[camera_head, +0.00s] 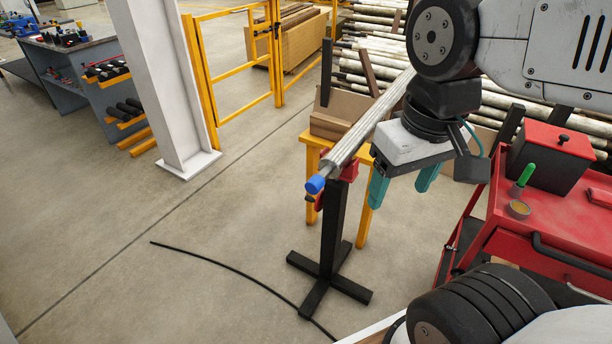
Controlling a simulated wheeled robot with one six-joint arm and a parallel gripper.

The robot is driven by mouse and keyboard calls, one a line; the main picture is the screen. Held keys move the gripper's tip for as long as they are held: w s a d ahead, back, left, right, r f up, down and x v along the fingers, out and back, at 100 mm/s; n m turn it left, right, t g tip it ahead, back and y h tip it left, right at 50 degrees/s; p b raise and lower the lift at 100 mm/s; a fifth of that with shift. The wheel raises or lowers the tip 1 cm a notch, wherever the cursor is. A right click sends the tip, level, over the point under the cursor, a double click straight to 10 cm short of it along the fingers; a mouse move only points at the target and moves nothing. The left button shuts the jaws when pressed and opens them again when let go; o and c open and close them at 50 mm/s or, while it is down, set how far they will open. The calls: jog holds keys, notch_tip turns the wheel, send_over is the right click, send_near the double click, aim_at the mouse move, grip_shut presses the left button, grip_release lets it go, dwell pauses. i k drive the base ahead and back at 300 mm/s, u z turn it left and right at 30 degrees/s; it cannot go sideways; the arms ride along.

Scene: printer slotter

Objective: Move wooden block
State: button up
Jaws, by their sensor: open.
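My gripper (403,186) hangs at the right of centre, with its two teal fingers apart and nothing seen between them. It shows in front of a yellow table (312,143) and to the right of a black stand. A brown, box-like wooden thing (338,108) sits on the yellow table, partly hidden behind a metal pipe and my arm. I cannot tell whether it is a solid block or an open box. No other clear wooden block shows.
The blue-capped metal pipe (348,150) slants across the black cross-footed stand (332,225). A black cable (225,265) lies on the floor. A white column (160,80) stands left. Floor at left is open.

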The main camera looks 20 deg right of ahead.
aim_at(324, 126)
jog(key=k, duration=1.3)
jog(key=u, duration=0.55)
jog(key=i, duration=1.35)
jog(key=u, duration=0.5)
jog(key=i, duration=2.6)
jog(key=z, duration=1.05)
jog(key=i, duration=0.6)
jog(key=z, duration=1.35)
jog(key=i, duration=0.65)
jog(key=z, duration=0.45)
